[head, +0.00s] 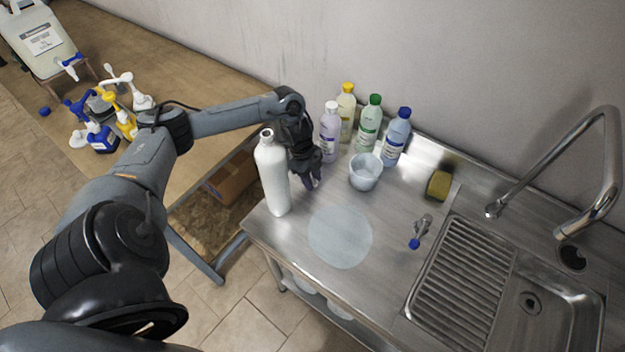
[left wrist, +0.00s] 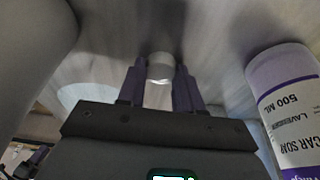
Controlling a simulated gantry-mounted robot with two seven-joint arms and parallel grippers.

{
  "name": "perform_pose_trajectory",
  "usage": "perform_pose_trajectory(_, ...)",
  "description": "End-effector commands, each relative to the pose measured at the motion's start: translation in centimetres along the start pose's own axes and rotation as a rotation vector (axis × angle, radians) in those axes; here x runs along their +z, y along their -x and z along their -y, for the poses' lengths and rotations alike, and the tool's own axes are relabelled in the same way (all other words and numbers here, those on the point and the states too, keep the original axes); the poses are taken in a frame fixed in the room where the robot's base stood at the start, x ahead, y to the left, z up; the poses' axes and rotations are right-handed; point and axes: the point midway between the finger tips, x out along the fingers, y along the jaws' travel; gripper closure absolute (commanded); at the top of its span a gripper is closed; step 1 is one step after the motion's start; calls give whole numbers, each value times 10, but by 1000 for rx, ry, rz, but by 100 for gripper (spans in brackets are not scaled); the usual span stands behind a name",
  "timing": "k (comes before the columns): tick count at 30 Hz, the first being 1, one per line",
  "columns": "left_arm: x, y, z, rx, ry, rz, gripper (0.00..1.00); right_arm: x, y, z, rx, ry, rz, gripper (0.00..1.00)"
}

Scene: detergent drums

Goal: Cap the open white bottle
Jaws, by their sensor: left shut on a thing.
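The tall white bottle (head: 272,178) stands upright near the left edge of the steel counter. My left gripper (head: 311,182) points down just right of the bottle, low over the counter. In the left wrist view my left gripper (left wrist: 160,76) is shut on a small white cap (left wrist: 160,66) between its two purple fingers. The cap is hidden in the head view. A large pale shape at the left of the wrist view looks like the white bottle (left wrist: 30,45). My right gripper is not in view.
Behind the gripper stand a lavender bottle (head: 329,131), also in the wrist view (left wrist: 287,105), and yellow (head: 346,112), green (head: 368,125) and blue-capped (head: 396,138) bottles. A white cup (head: 365,172) is close right. A pale disc (head: 340,237) lies in front; the sink (head: 500,290) is right.

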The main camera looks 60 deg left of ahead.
Motion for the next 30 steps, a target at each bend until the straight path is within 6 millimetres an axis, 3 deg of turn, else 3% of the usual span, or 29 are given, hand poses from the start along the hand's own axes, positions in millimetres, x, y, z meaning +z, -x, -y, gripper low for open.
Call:
perform_pose_trajectory(8,-5,18,1,-2,-1,-1,93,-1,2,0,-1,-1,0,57)
perform_pose_trajectory(13,-11,42,1,-3,-2,0,93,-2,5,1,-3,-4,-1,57)
perform_pose_trajectory(24,-94,65,-4,-3,-6,-4,93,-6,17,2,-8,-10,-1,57)
perform_pose_trajectory(30,-124,72,-6,-2,-3,-2,93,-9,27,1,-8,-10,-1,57)
